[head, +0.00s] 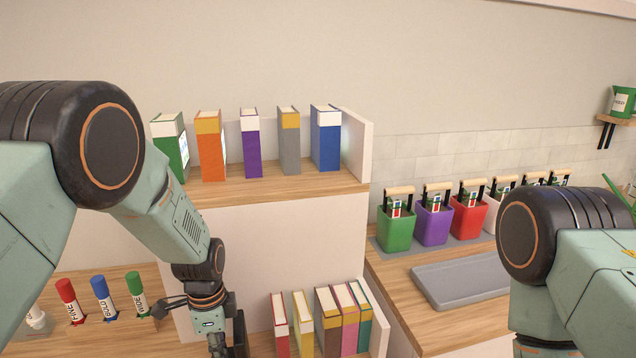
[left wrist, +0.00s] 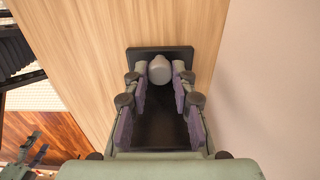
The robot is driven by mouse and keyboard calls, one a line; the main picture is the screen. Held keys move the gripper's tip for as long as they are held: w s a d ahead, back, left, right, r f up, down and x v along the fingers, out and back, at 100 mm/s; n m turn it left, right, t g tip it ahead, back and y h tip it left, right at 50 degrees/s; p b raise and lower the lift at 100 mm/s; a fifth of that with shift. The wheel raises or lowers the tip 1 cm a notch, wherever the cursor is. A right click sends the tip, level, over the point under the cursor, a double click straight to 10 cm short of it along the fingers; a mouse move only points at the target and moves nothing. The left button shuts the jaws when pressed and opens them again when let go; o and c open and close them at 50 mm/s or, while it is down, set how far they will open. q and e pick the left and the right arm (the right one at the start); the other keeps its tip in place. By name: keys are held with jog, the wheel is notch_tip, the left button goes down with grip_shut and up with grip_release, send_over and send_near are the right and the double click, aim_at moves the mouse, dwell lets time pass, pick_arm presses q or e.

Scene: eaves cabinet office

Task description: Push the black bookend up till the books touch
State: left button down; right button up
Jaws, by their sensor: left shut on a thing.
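The black bookend (left wrist: 160,115) lies between my left gripper's fingers in the left wrist view, on a wooden surface; it has a grey knob (left wrist: 159,68). My left gripper (left wrist: 159,84) is shut on that knob. In the head view my left arm reaches down to the lower shelf, left of its books, and its fingertips are hard to make out. On that shelf stand a red book (head: 279,325) and a yellow book (head: 302,322), with gaps, then brown (head: 327,322), pink and green books close together. My right gripper is out of view.
The upper shelf (head: 270,185) holds several spaced books. A white side panel (head: 357,145) stands at its right end. Markers (head: 101,290) stand at lower left. Coloured pots (head: 396,228) and a grey tray (head: 460,282) are on the right counter.

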pick_arm(q)
jog(key=shift+w+d+p, duration=0.1)
jog(key=shift+w+d, duration=0.15)
jog(key=shift+d, duration=0.65)
jog(key=shift+w+d+p, duration=0.1)
jog(key=shift+w+d, duration=0.1)
jog(key=shift+d, duration=0.75)
jog(key=shift+w+d+p, duration=0.1)
jog(key=shift+w+d, duration=0.15)
jog(key=shift+d, duration=0.65)
jog(key=shift+w+d, duration=0.2)
jog(key=shift+d, duration=0.55)
jog(key=shift+w+d, duration=0.15)
jog(key=shift+d, duration=0.55)
jog(key=shift+w+d, duration=0.2)
jog(key=shift+d, duration=0.55)
jog(key=c, duration=1)
grip_release()
jog(key=shift+s, duration=0.1)
jog(key=o, duration=0.4)
jog(key=shift+o, duration=0.2)
notch_tip(320, 180, up, 10)
jog(key=p, duration=0.9)
